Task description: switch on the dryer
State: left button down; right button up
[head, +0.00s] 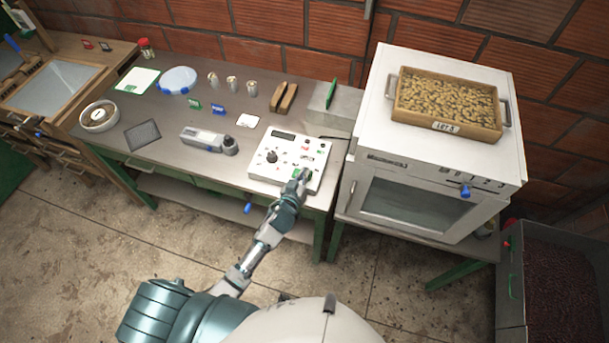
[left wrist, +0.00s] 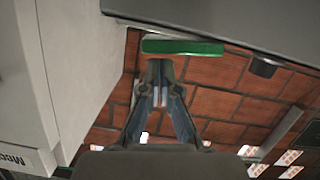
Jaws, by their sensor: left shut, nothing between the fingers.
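A white control box (head: 265,158) with a small display, a black knob (head: 271,156) and several small buttons lies at the right part of the bench. My left gripper (head: 304,174) is over its front right part, near a green button, and partly covers that corner; I cannot tell whether it touches. In the left wrist view the gripper (left wrist: 160,66) is shut and empty, its fingertips close below a green bar (left wrist: 183,47). A white oven-like cabinet (head: 395,200), seemingly the dryer, stands right of the box, with a window and a blue knob (head: 465,191). My right gripper is not in view.
A wooden tray of beans (head: 398,107) sits on the cabinet. A grey block with a green plate (head: 340,105) and a wooden piece (head: 284,97) stand behind the control box. A grey handheld device (head: 205,139) lies to its left. A dark bin (head: 550,270) stands at lower right.

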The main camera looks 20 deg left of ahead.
pick_arm(q)
jog(key=shift+d+f, duration=0.1)
jog(key=shift+f, duration=0.35)
